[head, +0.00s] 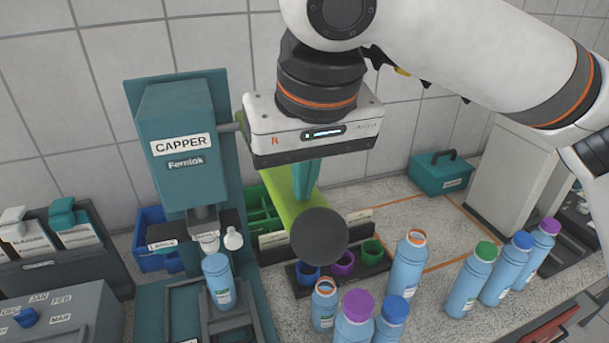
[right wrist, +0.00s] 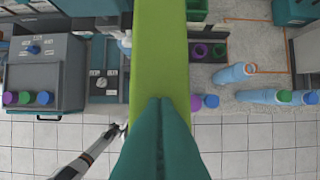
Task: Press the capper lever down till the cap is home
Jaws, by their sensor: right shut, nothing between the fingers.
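The teal capper (head: 180,150) stands at the left against the tiled wall. A light blue bottle (head: 219,283) stands upright under its head, with a white piece (head: 207,241) just above the bottle's mouth; I cannot tell whether they touch. The lever is a lime green bar (head: 277,195) sloping down towards me, ending in a dark round knob (head: 319,236). My right gripper (head: 303,195) is shut and empty, its teal fingers over the bar. In the right wrist view the fingertips (right wrist: 160,100) overlap the bar (right wrist: 160,40); contact is unclear.
Open bottles and bottles with coloured caps, such as a green-capped one (head: 472,280), stand to the right and in front. Coloured cups (head: 343,263) sit in a dark rack behind the knob. A teal toolbox (head: 441,173) stands at the back right. A grey cabinet (head: 75,310) is at the left.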

